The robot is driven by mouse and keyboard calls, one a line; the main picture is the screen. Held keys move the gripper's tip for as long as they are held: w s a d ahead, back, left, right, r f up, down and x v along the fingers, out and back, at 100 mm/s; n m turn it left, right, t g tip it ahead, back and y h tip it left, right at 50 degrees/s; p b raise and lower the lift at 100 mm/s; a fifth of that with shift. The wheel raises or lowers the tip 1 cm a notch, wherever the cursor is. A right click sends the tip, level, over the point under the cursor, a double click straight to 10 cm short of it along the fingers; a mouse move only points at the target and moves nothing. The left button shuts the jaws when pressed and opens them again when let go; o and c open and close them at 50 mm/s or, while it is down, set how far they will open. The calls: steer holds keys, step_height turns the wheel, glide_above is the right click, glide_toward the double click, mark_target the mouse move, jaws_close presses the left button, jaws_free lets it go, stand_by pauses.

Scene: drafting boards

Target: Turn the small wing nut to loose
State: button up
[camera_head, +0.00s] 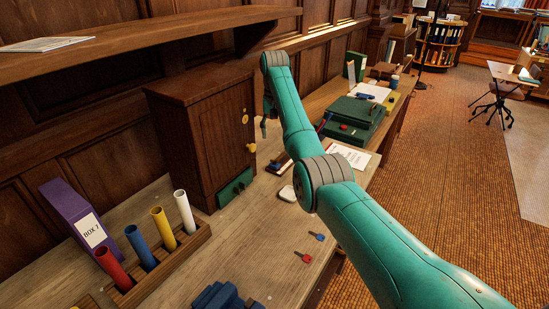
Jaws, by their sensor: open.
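A wooden cabinet (207,140) stands on the bench against the wall. On its right-hand face is a small yellow fitting (251,147) that sticks out, with a flat yellow disc (245,118) above it. I cannot make out clearly which part is the small wing nut; the yellow fitting could be it. My arm reaches across from the lower right. My gripper (266,124) points down just right of the cabinet face, near the yellow fitting in the picture. It is small and partly hidden by my wrist; it is open, and I see nothing held.
A green drawer front (235,188) is low on the cabinet. A rack (160,266) of coloured tubes and a purple box (80,224) stand at left. Red (303,257) and blue (317,237) key-like pieces lie in front. A green case (352,119) is further back. A shelf (140,38) overhangs.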

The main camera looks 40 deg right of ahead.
mark_target(275, 161)
step_height(275, 161, down, 11)
steer(key=shift+r, duration=0.1)
stand_by(0.5)
jaws_close()
steer(key=shift+n, duration=1.5)
jaws_free()
